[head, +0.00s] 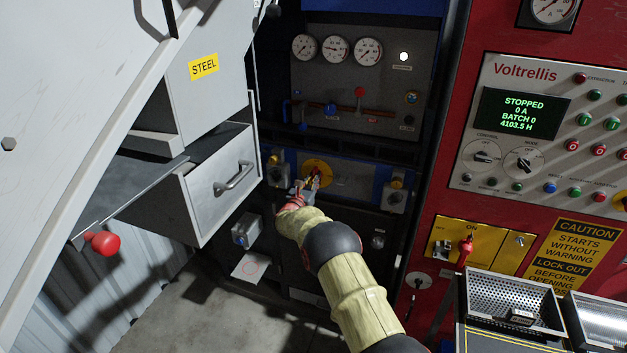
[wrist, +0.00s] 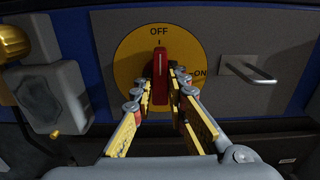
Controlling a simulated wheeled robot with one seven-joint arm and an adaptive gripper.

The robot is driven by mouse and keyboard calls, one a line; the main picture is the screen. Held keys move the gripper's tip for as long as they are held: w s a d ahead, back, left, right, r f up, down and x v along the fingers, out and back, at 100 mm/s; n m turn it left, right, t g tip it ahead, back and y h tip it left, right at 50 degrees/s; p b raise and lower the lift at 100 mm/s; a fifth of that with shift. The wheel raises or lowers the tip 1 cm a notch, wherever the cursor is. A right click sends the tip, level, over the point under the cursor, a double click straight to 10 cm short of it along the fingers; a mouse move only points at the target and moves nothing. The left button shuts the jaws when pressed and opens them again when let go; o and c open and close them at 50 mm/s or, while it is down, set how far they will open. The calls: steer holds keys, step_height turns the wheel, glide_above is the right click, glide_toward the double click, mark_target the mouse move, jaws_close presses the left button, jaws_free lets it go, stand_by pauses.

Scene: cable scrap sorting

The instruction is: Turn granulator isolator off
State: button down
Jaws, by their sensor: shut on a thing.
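A round yellow isolator plate (head: 317,168) sits low on the dark panel beyond my arm. In the wrist view the yellow plate (wrist: 128,62) is marked OFF at the top and ON at the right. Its red handle (wrist: 160,70) stands upright, with its white line pointing to OFF. My gripper (wrist: 161,90) is shut on the red handle, one finger on each side. In the head view my gripper (head: 312,182) is at the plate and partly covers it, so the handle is hard to make out there.
A latch bar (wrist: 248,70) sticks out right of the plate. A steel drawer (head: 218,182) juts out left of my arm. The red machine at right carries a yellow OFF/ON switch plate (head: 490,245) with a red handle. Perforated metal trays (head: 515,282) stand at lower right.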

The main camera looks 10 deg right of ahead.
steer(key=shift+s+f, duration=0.1)
steer(key=shift+f, duration=0.15)
steer(key=c, duration=2.1)
jaws_free()
steer(key=shift+c, duration=0.2)
steer(key=o, duration=0.4)
steer(key=shift+r, duration=0.15)
steer(key=v, duration=1.2)
